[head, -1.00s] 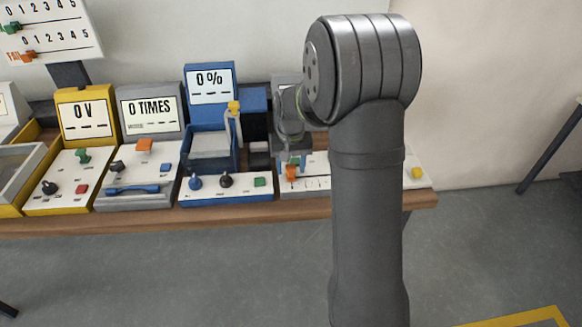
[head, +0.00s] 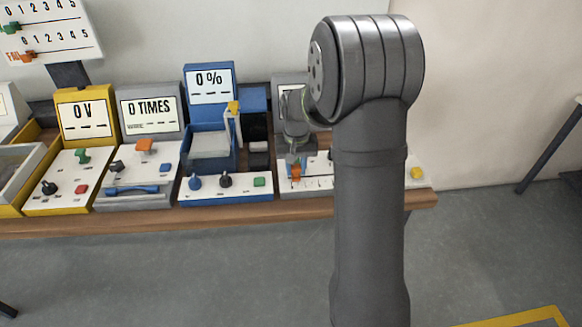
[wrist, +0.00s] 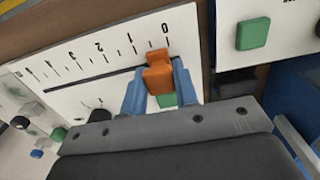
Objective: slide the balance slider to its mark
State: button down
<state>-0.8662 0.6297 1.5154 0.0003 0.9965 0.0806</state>
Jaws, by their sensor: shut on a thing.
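The balance slider's orange knob (wrist: 158,76) is between the blue fingers of my gripper (wrist: 159,88) in the wrist view, with the fingers closed on its two sides. It sits on a dark slot in a white panel (wrist: 65,110) with a printed scale. The knob is near the 0 end, seemingly between 0 and 1; its target mark cannot be made out. A green button (wrist: 166,100) is partly hidden behind the knob. In the head view the orange knob (head: 296,172) shows under my gripper (head: 297,160), and my arm hides part of the panel.
Left of this panel stand the blue 0 % station (head: 226,188), the grey 0 TIMES station (head: 137,188) and the yellow 0 V station (head: 64,182). In the wrist view another green button (wrist: 252,33) is on the neighbouring panel. The wooden bench edge (head: 240,214) runs in front.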

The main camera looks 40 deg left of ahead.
jog(key=w+d, duration=1.3)
jog(key=shift+w+d, duration=0.2)
jog(key=shift+d, duration=0.05)
jog(key=c, duration=1.1)
grip_release()
jog(key=shift+w+d, duration=0.1)
jog(key=shift+w, duration=0.05)
jog(key=shift+r, duration=0.15)
notch_tip(320, 180, up, 17)
jog(key=shift+r, duration=0.1)
